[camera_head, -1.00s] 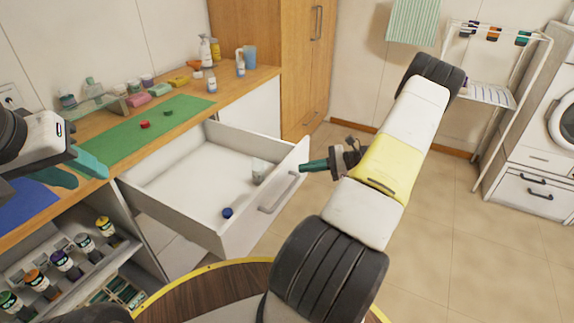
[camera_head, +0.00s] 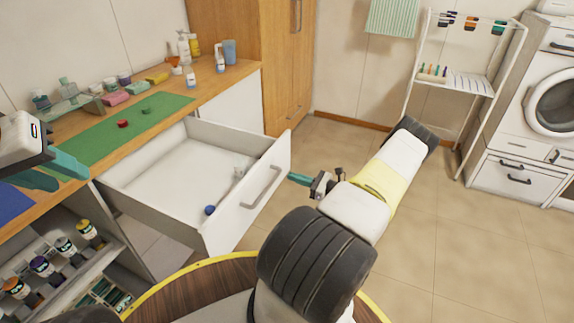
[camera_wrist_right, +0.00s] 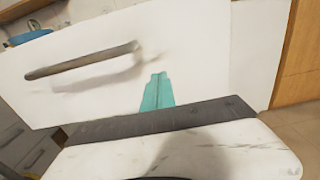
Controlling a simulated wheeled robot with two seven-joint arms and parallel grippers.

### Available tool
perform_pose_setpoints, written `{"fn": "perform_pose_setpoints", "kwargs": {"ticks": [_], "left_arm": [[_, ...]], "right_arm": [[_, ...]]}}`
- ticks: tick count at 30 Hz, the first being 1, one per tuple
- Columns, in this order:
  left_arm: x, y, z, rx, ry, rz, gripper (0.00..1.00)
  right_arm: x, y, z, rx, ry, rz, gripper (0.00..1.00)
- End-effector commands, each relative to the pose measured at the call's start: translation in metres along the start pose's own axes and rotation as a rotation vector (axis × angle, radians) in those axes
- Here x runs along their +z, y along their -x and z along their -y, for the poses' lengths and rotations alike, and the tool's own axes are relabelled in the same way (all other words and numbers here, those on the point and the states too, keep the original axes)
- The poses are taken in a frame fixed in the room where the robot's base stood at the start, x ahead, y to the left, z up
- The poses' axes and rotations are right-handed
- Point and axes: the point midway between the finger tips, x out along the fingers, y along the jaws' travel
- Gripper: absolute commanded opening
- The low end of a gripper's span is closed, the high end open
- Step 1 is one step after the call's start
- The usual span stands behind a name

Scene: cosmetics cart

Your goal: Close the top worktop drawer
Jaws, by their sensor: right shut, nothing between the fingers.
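The top worktop drawer (camera_head: 245,212) stands pulled out from under the worktop, with its white front and bar handle (camera_head: 262,186) facing right. My right gripper (camera_head: 291,177) is shut and empty, just outside the drawer front near its far end. In the right wrist view its teal fingertips (camera_wrist_right: 157,78) lie over the white front (camera_wrist_right: 190,60), to the right of and below the handle (camera_wrist_right: 82,62). I cannot tell whether they touch the front. My left gripper (camera_head: 62,172) is open and empty above the worktop's near left part.
The worktop (camera_head: 212,92) carries a green mat (camera_head: 110,138) and bottles. Paint bottles stand on the shelf (camera_head: 85,280) below. A round wooden top (camera_head: 165,295) is close in front.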

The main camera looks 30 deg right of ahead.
Motion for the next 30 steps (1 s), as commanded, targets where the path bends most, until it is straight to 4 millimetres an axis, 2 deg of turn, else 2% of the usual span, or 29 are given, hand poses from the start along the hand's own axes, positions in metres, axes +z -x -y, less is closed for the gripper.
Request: {"fn": "perform_pose_setpoints", "kwargs": {"ticks": [3, 10, 30], "left_arm": [[0.0, 0.0, 0.0, 0.0, 0.0, 0.0, 0.36], [0.0, 0.0, 0.0, 0.0, 0.0, 0.0, 0.36], [0.0, 0.0, 0.0, 0.0, 0.0, 0.0, 0.36]], "right_arm": [[0.0, -0.023, -0.001, 0.003, 0.001, 0.001, 0.0], [0.0, -0.046, 0.0, 0.001, 0.001, 0.0, 0.0], [0.0, -0.05, 0.0, 0.001, 0.001, 0.0, 0.0]]}}
